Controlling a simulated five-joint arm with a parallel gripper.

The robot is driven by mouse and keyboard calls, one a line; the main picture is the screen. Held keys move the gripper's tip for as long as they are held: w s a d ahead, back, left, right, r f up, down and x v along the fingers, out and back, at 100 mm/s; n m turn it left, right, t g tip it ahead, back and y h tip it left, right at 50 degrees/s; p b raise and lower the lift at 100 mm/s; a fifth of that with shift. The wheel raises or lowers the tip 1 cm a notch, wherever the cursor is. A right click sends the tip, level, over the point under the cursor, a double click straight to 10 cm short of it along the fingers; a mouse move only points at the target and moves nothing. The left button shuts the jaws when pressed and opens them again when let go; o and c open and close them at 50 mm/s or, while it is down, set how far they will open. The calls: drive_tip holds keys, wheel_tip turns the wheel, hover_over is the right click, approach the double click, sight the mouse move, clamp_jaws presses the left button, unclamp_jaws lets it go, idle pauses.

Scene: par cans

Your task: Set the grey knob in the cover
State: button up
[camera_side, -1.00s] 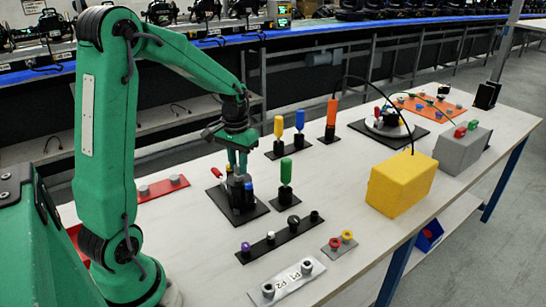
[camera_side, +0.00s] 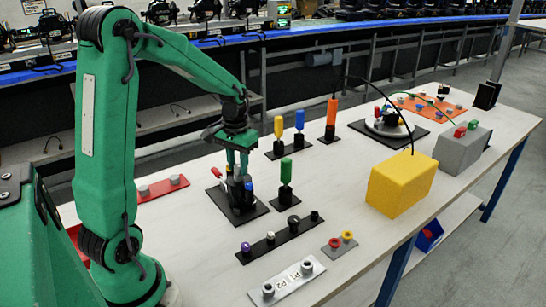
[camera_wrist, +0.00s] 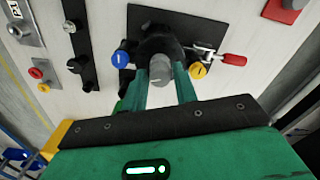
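The grey knob (camera_wrist: 160,70) shows in the wrist view between the two green fingers of my gripper (camera_wrist: 161,78), which touch its sides. The dark round cover (camera_wrist: 160,42) is right behind the knob, on a black plate (camera_wrist: 195,22). I cannot tell whether the knob is fully seated in it. In the side view my gripper (camera_side: 238,166) points straight down over the cover on the black plate (camera_side: 254,211). There the fingers and small parts hide most of the knob.
Close beside the cover are a blue knob (camera_wrist: 121,59), a yellow knob (camera_wrist: 199,71) and a red-handled lever (camera_wrist: 233,59). A green-handled part (camera_side: 286,173) stands just right of my gripper.

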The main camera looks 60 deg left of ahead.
idle(0.4)
drive_tip(key=o, duration=0.5)
drive_tip(key=shift+o, duration=0.2)
drive_tip(key=shift+r, duration=0.1)
drive_tip(key=shift+r, duration=3.8)
